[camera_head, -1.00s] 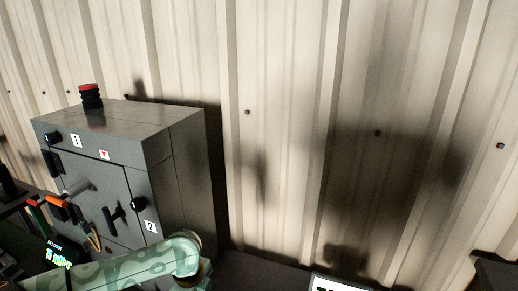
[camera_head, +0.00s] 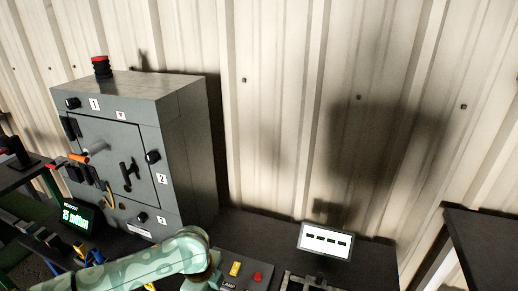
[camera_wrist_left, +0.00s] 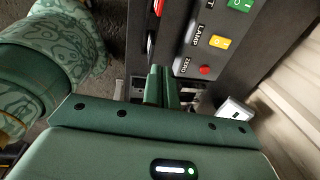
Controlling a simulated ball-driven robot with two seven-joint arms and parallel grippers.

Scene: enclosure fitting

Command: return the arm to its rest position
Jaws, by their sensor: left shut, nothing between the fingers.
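My left arm (camera_head: 150,262), pale green and patterned, comes in from the lower left of the head view, passing in front of the grey cabinet. It bends downward near the bottom edge, and its gripper is not clearly seen there. In the left wrist view my left gripper (camera_wrist_left: 161,88) has its two green fingers together, with nothing between them. The fingers point toward the bench area beside a dark control panel (camera_wrist_left: 208,58). My right gripper is in neither view.
The grey cabinet (camera_head: 184,140) with numbered knobs stands behind the arm. A readout (camera_head: 76,218) is at left, and a tilted white display (camera_head: 325,241) is at right. The panel's yellow switch (camera_head: 235,269) and red button (camera_head: 258,277) are close to the arm's bend.

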